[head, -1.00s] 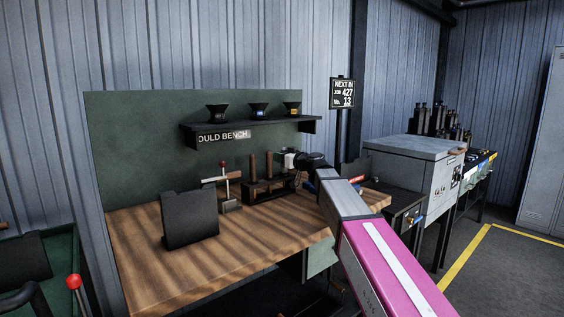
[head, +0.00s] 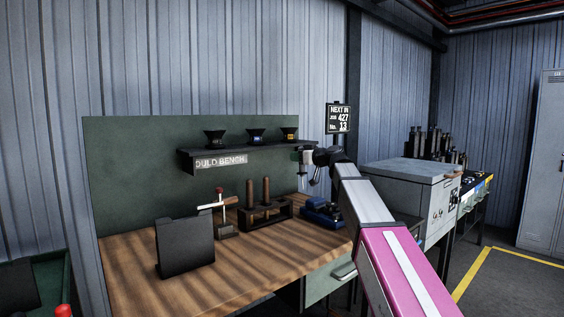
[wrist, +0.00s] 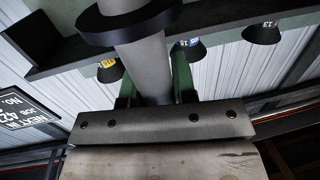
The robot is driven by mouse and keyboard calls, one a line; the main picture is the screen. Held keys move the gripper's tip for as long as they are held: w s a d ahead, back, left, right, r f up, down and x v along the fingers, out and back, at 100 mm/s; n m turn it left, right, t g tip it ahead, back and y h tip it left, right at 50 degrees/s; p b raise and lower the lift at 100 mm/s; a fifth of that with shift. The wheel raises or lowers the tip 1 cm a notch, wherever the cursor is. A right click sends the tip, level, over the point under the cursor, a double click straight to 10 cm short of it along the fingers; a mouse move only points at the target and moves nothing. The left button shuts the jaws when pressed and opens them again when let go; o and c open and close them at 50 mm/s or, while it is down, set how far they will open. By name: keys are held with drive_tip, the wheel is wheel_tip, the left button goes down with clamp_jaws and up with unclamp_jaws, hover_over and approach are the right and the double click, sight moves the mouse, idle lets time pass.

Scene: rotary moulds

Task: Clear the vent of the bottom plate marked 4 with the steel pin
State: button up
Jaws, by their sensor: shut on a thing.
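My gripper (head: 309,172) is raised in front of the bench's right end, just below the shelf end. In the wrist view, its green fingers (wrist: 154,78) are shut on a grey cylinder (wrist: 145,62) with a wide dark collar (wrist: 128,22). I cannot tell from its visible part whether this is the steel pin. No plate marked 4 and no vent can be made out in either view.
The wooden bench (head: 130,262) bears a dark upright panel (head: 186,246), a red-knobbed stand (head: 223,215), a rack (head: 283,209) with two wooden-handled tools, and a blue device (head: 322,212). Three dark cups sit on the shelf (head: 230,158). A grey cabinet (head: 412,172) stands right.

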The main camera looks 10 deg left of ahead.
drive_tip(key=d+h, duration=0.1)
drive_tip(key=d, duration=1)
drive_tip(key=shift+g, duration=0.3)
drive_tip(key=shift+w+f, duration=0.25)
drive_tip(key=shift+f, duration=1.05)
drive_tip(key=shift+w+f, duration=0.2)
drive_tip(key=shift+f, duration=1.7)
drive_tip(key=shift+r, duration=0.1)
wheel_tip(320, 180, up, 7)
idle(0.5)
idle(0.4)
